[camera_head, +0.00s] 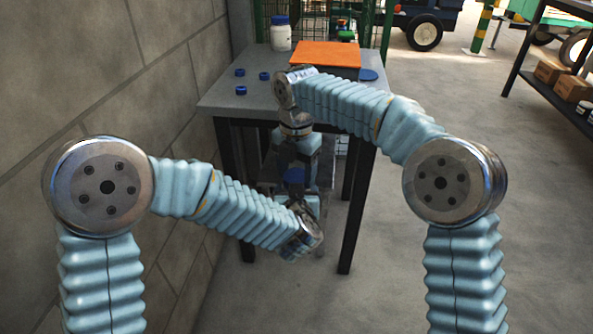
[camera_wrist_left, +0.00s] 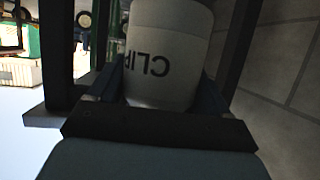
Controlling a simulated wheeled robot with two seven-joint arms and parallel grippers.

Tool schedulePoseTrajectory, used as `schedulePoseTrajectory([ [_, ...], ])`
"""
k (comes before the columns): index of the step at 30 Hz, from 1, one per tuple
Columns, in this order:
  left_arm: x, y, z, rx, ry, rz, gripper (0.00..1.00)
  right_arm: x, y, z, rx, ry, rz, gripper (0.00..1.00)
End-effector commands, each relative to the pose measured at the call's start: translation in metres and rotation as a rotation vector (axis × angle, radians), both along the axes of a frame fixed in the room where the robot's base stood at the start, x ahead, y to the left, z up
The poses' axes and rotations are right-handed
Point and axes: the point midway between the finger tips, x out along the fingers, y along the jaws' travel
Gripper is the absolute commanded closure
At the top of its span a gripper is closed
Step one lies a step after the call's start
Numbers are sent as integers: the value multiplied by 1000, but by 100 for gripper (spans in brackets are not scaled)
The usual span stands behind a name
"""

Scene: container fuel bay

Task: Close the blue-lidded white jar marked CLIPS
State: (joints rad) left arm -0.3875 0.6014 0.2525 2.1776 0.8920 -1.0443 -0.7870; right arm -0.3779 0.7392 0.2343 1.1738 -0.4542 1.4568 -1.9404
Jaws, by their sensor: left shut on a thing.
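The white jar marked CLIPS (camera_wrist_left: 165,45) fills the upper middle of the left wrist view, with its lettering upside down in that picture. My left gripper (camera_wrist_left: 160,95) is shut on it, with dark fingers on both sides. The jar's mouth end is hidden. In the head view a blue round lid (camera_head: 293,175) shows above my left gripper (camera_head: 303,204), in front of the table. My right gripper (camera_head: 298,156) points down just above that lid. Whether its fingers are closed on the lid, and whether the lid touches the jar, I cannot tell.
A grey table (camera_head: 215,102) with dark legs stands behind my arms. It bears another blue-lidded white jar (camera_head: 281,38), several small blue caps (camera_head: 264,76) and an orange panel (camera_head: 325,53). A block wall (camera_head: 90,60) is at left; open floor (camera_head: 400,290) is at right.

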Motion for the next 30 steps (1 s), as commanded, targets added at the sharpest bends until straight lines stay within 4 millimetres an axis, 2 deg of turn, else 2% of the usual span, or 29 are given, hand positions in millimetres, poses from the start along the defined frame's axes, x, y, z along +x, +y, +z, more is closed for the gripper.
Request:
schedulePoseTrajectory([
  [1, 0, 0, 1, 0, -1, 0, 100, 0, 0, 0, 0, 0, 0, 66],
  [2, 0, 0, 1, 0, -1, 0, 100, 0, 0, 0, 0, 0, 0, 71],
  [3, 0, 0, 1, 0, -1, 0, 100, 0, 0, 0, 0, 0, 0, 36],
  [8, 0, 0, 1, 0, -1, 0, 100, 0, 0, 0, 0, 0, 0, 12],
  [17, 0, 0, 1, 0, -1, 0, 100, 0, 0, 3, 0, -1, 0, 12],
  [25, 0, 0, 1, 0, -1, 0, 100, 1, 1, 36, 2, -2, 1, 12],
  [30, 0, 0, 1, 0, -1, 0, 100, 0, 0, 45, 1, -1, 1, 12],
])
